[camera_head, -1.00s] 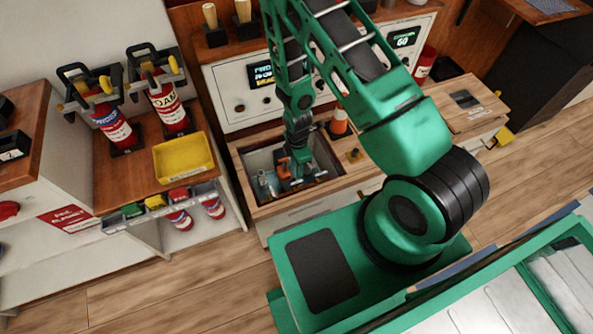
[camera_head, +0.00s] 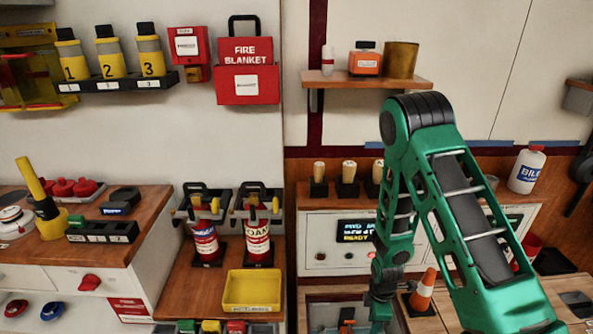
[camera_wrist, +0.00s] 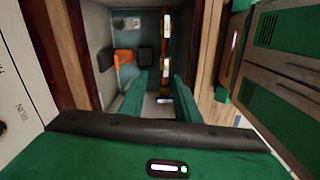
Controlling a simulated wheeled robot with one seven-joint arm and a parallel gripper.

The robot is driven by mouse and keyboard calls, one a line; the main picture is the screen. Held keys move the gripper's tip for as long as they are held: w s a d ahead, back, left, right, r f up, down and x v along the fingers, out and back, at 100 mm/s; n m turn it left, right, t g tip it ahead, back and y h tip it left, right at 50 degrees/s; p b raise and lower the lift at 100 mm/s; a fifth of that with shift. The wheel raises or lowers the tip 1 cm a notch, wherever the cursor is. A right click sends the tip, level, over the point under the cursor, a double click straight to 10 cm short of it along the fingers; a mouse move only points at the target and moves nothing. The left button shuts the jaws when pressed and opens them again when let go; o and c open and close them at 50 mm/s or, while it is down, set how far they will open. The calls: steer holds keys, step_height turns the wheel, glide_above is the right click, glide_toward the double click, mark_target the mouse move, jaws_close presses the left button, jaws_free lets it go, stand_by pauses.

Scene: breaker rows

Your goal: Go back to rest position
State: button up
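My gripper (camera_wrist: 160,78) shows in the wrist view as two green fingers held apart, with nothing seen gripped between them. It points down into an open compartment (camera_wrist: 97,25) that holds an orange item (camera_wrist: 124,66) and dark blocks (camera_wrist: 106,60). In the head view my green arm rises at the right and bends down toward the bottom edge. The fingers are not visible there, and only part of the compartment shows at the bottom.
An orange cone (camera_head: 423,290) stands close beside my arm on the wooden top. Two extinguishers (camera_head: 257,235) and a yellow tray (camera_head: 252,290) are to the left. A control panel (camera_head: 340,250) stands behind.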

steer(key=s+d+r+m, duration=0.2)
steer(key=d+r+m, duration=0.2)
steer(key=r, duration=0.5)
steer(key=s+d+r+m, duration=0.1)
steer(key=d+r+m, duration=0.25)
steer(key=r, duration=0.55)
steer(key=s+d+r+m, duration=0.2)
steer(key=d+r+m, duration=0.25)
steer(key=r, duration=0.35)
steer(key=s+d+r+m, duration=0.1)
steer(key=s+r+m, duration=0.4)
steer(key=s, duration=0.5)
steer(key=s+d+r+m, duration=0.2)
steer(key=s+r+m, duration=0.3)
steer(key=s+r, duration=0.4)
steer(key=shift+s+d+r+m, duration=0.15)
steer(key=shift+s+r+m, duration=0.25)
steer(key=shift+r, duration=0.35)
steer(key=shift+w+f, duration=0.25)
steer(key=shift+w, duration=0.4)
steer(key=shift+o, duration=0.2)
